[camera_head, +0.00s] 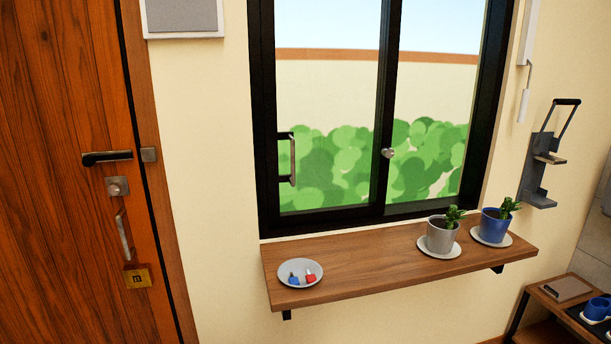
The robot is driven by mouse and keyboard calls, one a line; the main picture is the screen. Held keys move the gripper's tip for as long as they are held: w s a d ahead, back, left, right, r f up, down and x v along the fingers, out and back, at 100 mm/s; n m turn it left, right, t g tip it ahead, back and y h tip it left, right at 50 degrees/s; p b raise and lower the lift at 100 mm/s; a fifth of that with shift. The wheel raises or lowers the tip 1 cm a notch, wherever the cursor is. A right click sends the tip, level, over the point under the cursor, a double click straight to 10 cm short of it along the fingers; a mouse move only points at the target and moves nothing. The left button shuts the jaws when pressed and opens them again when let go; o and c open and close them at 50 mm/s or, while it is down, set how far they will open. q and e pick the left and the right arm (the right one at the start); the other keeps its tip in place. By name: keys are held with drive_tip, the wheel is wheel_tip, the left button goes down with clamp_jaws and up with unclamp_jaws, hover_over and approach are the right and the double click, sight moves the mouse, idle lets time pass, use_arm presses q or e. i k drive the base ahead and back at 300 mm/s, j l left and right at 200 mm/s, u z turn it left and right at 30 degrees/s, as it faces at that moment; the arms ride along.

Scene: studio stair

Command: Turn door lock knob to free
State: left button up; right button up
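A brown wooden door (55,200) fills the left side of the head view. It carries a black lever handle (107,157). Below the lever is a square metal lock plate with a small knob (117,186); the knob is too small to tell its turn position. A silver pull handle (124,235) hangs lower, above a brass plate with a dark mark (137,277). A metal strike piece (149,155) sits on the frame beside the lever. Neither of my grippers is in view.
A wooden shelf (370,268) under the black-framed window (383,120) holds a dish (300,283) with small red and blue items, a grey pot (441,237) and a blue pot (491,226). A low table (548,300) stands at lower right. The space before the door looks clear.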

sight(116, 188)
drive_tip(key=u, duration=1.6)
drive_tip(key=z, duration=0.45)
